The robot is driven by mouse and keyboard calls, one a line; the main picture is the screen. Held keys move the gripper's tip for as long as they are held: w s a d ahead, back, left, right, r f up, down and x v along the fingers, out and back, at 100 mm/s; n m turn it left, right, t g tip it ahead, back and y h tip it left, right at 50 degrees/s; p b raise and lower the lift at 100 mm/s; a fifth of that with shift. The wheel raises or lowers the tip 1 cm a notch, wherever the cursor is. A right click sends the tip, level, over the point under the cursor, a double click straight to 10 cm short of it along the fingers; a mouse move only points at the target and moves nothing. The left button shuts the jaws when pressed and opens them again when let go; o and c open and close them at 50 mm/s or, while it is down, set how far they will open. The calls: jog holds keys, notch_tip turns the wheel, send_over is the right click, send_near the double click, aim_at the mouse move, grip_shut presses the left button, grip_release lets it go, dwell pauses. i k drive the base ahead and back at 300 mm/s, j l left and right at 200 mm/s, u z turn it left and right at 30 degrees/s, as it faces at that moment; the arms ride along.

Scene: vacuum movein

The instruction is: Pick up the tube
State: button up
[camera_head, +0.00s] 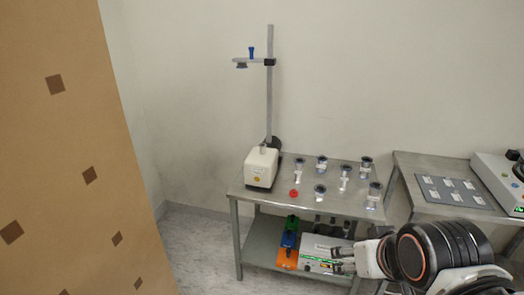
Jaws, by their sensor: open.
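I cannot tell for sure which item is the tube. Several small clear vessels with dark tops stand on the metal table, one at the front right (373,195) and one at the front middle (320,193). A stand with a white base (261,167) and a tall pole holds a clamp arm with a small blue-topped piece (251,53).
The metal table (262,202) has a red item (294,193) on top. Blue, green and orange items (287,259) sit on its lower shelf. A second table (409,170) at right holds a panel (453,191) and a machine (497,180). A tan panel (70,150) fills the left.

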aim_at(299, 162)
jog(key=i+z, duration=0.15)
jog(key=i, duration=0.35)
jog(key=i+j+z, duration=0.2)
jog(key=i, duration=0.3)
jog(key=i+z, duration=0.15)
jog(key=i, duration=0.35)
